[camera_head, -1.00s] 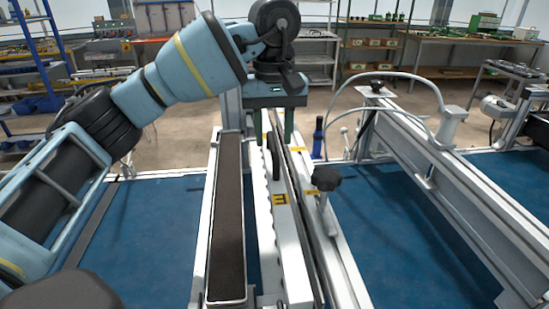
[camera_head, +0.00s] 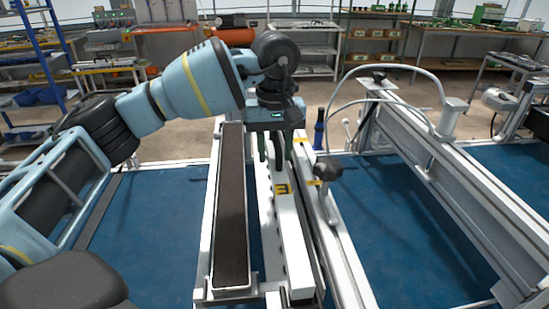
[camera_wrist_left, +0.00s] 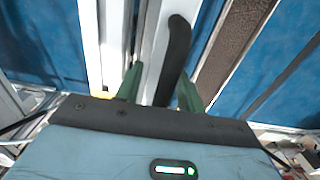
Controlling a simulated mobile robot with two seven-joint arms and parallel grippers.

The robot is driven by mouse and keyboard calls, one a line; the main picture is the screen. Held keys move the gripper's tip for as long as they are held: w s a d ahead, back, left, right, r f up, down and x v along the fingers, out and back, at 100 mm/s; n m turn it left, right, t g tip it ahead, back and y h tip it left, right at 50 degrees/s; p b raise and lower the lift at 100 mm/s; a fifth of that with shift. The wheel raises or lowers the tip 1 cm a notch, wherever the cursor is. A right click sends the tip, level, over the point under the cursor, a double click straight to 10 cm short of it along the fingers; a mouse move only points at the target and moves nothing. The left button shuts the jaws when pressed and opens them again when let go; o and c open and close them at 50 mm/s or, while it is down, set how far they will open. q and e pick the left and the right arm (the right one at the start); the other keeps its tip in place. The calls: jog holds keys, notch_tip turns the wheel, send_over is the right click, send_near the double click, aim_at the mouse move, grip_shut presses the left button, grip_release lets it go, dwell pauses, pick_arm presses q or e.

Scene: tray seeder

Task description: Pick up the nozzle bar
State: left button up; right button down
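The nozzle bar (camera_head: 289,235) appears to be the long white bar with a yellow label and a row of small dark holes, lying lengthwise in the middle of the machine. A dark curved handle-like piece (camera_wrist_left: 178,45) stands over the white bar in the left wrist view. My left gripper (camera_head: 275,160) points down over the bar's far part. In the left wrist view its green fingers (camera_wrist_left: 160,85) are apart, with the dark piece between them, closer to the right finger. Contact cannot be told. My right gripper is not in view.
A long trough of dark soil (camera_head: 231,210) lies just left of the bar. A white rail with a black knob (camera_head: 327,169) runs close on its right. A gantry beam with hoses (camera_head: 430,150) stands further right. Blue bed surface (camera_head: 150,230) lies open on the left.

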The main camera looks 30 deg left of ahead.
pick_arm(q)
jog(key=shift+f, duration=0.6)
jog(key=shift+r, duration=0.1)
jog(key=c, duration=0.8)
jog(key=shift+o, duration=0.2)
notch_tip(320, 180, up, 10)
